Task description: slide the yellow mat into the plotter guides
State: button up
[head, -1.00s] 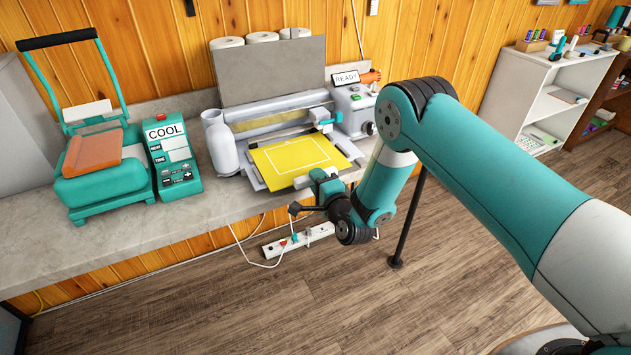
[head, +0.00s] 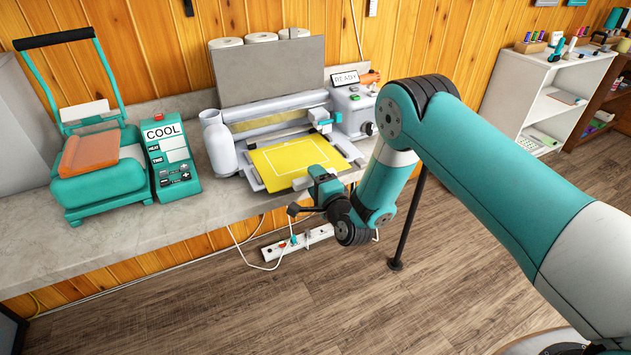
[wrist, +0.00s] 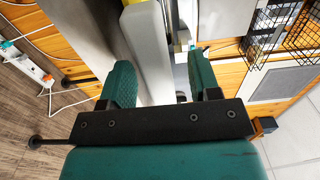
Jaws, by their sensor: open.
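The yellow mat (head: 292,160) with a white outline lies flat on the plotter's front bed, between its two side rails. The plotter (head: 270,119) stands on the counter, with a carriage at the right of its bar. My gripper (head: 316,182) is at the front edge of the mat and bed, its fingers largely hidden by the wrist in the head view. In the wrist view my gripper (wrist: 163,82) has its two green fingers wide apart, with a pale grey rail (wrist: 152,65) of the plotter showing between them. A small part of the yellow mat (wrist: 136,3) shows at the top edge.
A teal heat press (head: 100,165) with a COOL display (head: 170,155) stands at the left of the counter (head: 130,230). A control box with a READY sign (head: 358,79) is right of the plotter.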

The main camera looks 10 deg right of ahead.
jog(key=shift+s+d+b, duration=0.15)
jog(key=shift+s+b, duration=0.25)
jog(key=shift+b, duration=1.15)
jog(key=shift+b+v, duration=1.05)
jog(key=shift+b, duration=1.45)
jog(key=shift+s+d+b, duration=0.2)
jog(key=shift+s+b, duration=0.45)
jog(key=shift+b, duration=0.35)
jog(key=b+v, duration=0.4)
jog(key=shift+s+d, duration=0.1)
jog(key=shift+s, duration=0.25)
jog(key=shift+r, duration=0.1)
